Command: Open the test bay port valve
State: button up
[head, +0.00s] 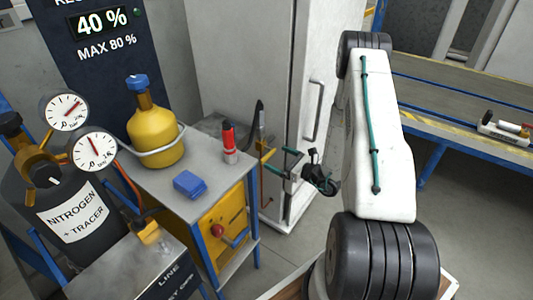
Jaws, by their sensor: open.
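A small brass fitting (265,150), which looks like the port valve, sits by the near edge of the white cabinet, with a black hose (258,118) rising above it. No label on it can be read, and its handle position cannot be told. My gripper (272,165) reaches left from my white arm. Its thin teal fingers are apart, near the brass fitting in the picture. I see nothing between them. Whether a finger touches the fitting cannot be told from this one view.
A metal cart (163,184) bears a yellow cylinder (156,137), a red canister (229,143) and a blue box (188,184). A yellow unit (224,236) sits below. A black nitrogen tank (72,212) stands left. The white cabinet (240,60) stands behind. A bench (455,110) is right.

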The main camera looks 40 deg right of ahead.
aim_at(270, 154)
jog(key=x, duration=0.5)
jog(key=shift+w+a, duration=0.2)
jog(key=shift+w, duration=0.05)
jog(key=c, duration=1.2)
jog(key=shift+o, duration=0.2)
jog(key=shift+s+d, duration=0.1)
jog(key=shift+d, duration=0.05)
